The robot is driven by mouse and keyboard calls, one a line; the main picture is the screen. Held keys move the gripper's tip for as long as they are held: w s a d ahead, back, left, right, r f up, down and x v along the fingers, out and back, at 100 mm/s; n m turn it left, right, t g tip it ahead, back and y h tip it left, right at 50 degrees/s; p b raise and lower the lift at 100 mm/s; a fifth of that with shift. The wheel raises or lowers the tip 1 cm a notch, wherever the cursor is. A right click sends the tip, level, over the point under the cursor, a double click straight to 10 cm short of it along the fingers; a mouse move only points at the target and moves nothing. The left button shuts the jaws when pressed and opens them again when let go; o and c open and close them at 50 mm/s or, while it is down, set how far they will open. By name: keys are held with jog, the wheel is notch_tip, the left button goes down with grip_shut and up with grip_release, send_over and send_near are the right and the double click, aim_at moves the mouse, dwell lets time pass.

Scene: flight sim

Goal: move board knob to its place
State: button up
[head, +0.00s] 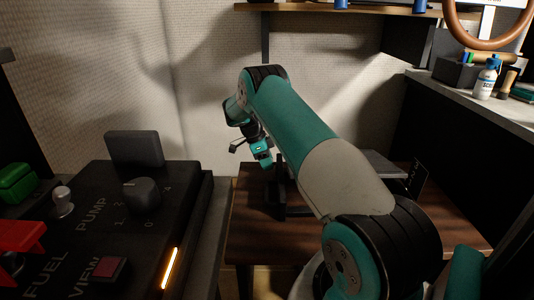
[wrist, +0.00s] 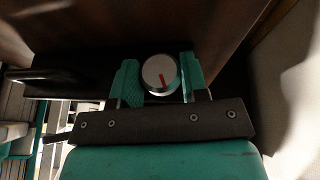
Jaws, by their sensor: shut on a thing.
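In the head view my gripper (head: 262,155) is small and points down over the wooden table, by a dark upright stand (head: 280,188). The knob cannot be made out clearly there. I cannot tell from these frames which spot is the knob's place.
A dark control panel (head: 100,225) at left carries a dark PUMP dial (head: 142,193), a silver toggle (head: 63,200) and red and green parts. The wooden table (head: 250,235) lies behind my arm. A right shelf holds a bottle (head: 485,80) and a pen box (head: 456,72).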

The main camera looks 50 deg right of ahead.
dwell(0.3)
jog(key=o, duration=0.9)
